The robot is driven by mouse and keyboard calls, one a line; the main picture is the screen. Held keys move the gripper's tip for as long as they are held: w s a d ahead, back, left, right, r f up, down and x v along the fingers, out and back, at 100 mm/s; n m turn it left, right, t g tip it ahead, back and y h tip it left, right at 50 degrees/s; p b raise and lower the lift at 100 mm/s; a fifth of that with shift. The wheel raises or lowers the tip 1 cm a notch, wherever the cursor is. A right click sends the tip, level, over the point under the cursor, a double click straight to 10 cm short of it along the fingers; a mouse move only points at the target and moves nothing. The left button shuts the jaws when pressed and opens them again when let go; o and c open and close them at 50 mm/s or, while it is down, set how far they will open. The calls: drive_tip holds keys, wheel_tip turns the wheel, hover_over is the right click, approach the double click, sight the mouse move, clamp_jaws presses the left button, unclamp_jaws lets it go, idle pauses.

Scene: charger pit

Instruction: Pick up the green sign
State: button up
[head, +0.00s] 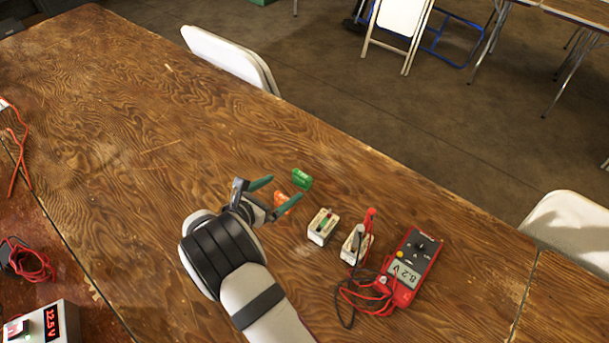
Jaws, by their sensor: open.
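A small green sign (301,179) lies on the wooden table, just beyond my gripper's fingertips and a little to the right. My gripper (273,197) is open, with its two dark green fingers pointing toward the upper right. An orange object (284,204) is close to the fingers, partly hidden by the lower one. I cannot tell whether a finger touches it. The green sign appears clear of both fingers.
White blocks (323,227) stand right of my gripper, one with red and black leads. A red multimeter (413,262) lies farther right. A power supply (44,325) is at lower left. The wooden table (130,110) is mostly clear at upper left.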

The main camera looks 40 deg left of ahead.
sight(301, 176)
drive_tip(key=x, duration=0.7)
drive_tip(key=shift+w+d, duration=0.15)
drive_tip(key=shift+r, duration=0.1)
drive_tip(key=c, duration=1.3)
